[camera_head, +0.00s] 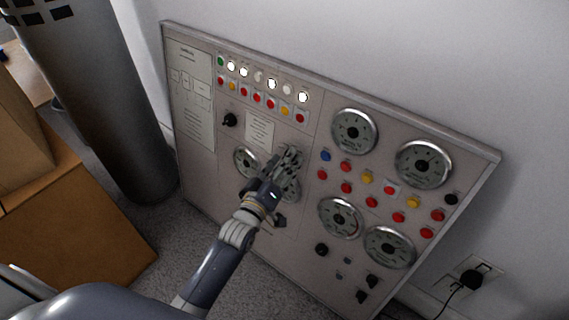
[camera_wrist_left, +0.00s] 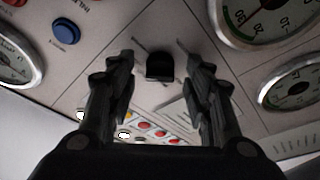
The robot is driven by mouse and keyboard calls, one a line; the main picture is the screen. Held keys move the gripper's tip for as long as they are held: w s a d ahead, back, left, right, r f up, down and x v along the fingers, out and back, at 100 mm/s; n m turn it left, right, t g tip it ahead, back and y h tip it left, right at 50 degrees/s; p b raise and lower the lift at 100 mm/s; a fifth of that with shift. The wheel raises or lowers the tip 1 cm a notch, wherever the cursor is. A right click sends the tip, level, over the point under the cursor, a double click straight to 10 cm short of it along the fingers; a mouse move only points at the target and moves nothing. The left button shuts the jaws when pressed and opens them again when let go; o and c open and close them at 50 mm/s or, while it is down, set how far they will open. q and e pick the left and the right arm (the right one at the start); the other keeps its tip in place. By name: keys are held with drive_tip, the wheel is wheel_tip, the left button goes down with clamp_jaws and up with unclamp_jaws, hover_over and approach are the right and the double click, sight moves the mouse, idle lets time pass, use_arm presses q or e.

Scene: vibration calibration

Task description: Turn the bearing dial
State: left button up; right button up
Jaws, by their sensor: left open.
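A black dial knob (camera_wrist_left: 160,67) stands on the grey control panel (camera_head: 310,115), in line with the gap between my left gripper's fingers in the left wrist view. My left gripper (camera_head: 290,156) reaches up to the panel's middle and hides this knob in the head view. In the wrist view the gripper (camera_wrist_left: 158,62) is open, with a clear gap on either side of the knob. Its fingers point toward the panel. The knob's label cannot be read. My right gripper is not in view.
Round gauges (camera_head: 354,130) flank the gripper, with a blue button (camera_head: 326,155) to its right. Rows of red buttons and lit lamps (camera_head: 272,84) sit above. Another black knob (camera_head: 229,120) is at upper left. A cardboard box (camera_head: 75,225) and dark cylinder (camera_head: 100,90) stand left.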

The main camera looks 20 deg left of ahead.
use_arm(q)
drive_tip(key=shift+w, duration=0.25)
drive_tip(key=c, duration=1.1)
drive_tip(key=m+h, duration=0.1)
drive_tip(key=m, duration=0.2)
drive_tip(key=m+h+p, duration=0.1)
drive_tip(key=m, duration=0.3)
drive_tip(key=m+h+p, duration=0.1)
drive_tip(key=m, duration=0.3)
drive_tip(key=shift+a+h, duration=0.3)
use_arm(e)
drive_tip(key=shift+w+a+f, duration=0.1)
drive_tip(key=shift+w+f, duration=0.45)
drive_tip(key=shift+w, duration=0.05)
